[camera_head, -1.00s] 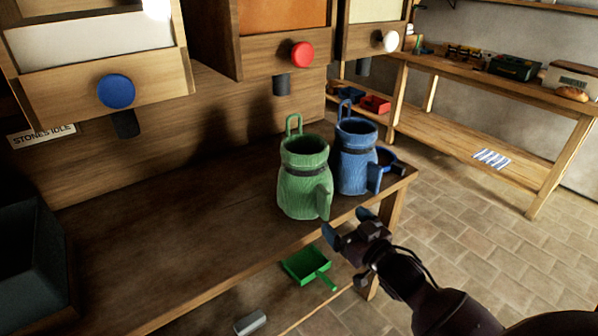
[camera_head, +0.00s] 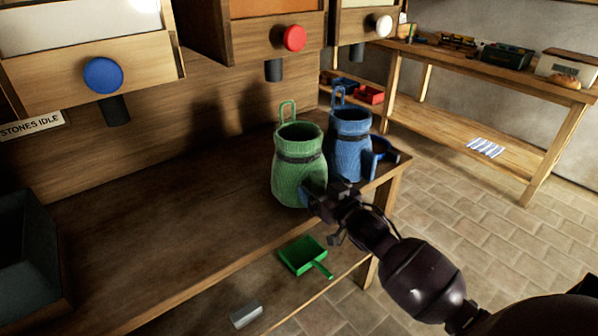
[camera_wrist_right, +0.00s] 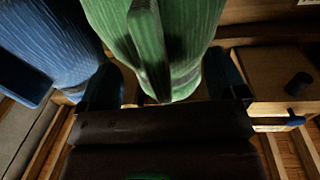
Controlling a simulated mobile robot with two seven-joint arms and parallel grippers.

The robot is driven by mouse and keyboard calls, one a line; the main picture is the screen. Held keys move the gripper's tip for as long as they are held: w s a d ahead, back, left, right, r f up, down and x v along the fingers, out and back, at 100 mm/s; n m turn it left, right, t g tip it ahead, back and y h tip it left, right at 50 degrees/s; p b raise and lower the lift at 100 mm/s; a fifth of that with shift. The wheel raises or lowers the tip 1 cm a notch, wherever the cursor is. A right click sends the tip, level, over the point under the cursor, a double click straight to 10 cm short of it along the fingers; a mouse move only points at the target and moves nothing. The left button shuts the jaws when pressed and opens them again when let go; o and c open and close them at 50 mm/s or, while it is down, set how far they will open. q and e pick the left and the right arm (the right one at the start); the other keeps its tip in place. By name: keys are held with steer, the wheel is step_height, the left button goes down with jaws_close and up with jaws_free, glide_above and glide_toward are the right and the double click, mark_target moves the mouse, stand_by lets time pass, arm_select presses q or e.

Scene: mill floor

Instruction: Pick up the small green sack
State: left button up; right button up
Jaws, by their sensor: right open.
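The small green sack (camera_head: 298,170) stands upright on the wooden bench, with a loop at its top, a dark band and a side handle. In the right wrist view the green sack (camera_wrist_right: 185,35) fills the upper middle, its handle (camera_wrist_right: 150,50) pointing toward the camera. My right gripper (camera_head: 318,193) is open at the sack's right side, where its handle is largely hidden. In the right wrist view the fingers of my right gripper (camera_wrist_right: 165,84) lie on either side of the handle; I cannot tell whether they touch. My left gripper is not in view.
A similar blue sack (camera_head: 350,148) stands close behind and right of the green one; it also shows in the wrist view (camera_wrist_right: 50,45). A green scoop (camera_head: 303,256) and a grey block (camera_head: 246,315) lie below the bench top.

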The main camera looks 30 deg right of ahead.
steer(key=shift+w, duration=0.65)
jaws_close()
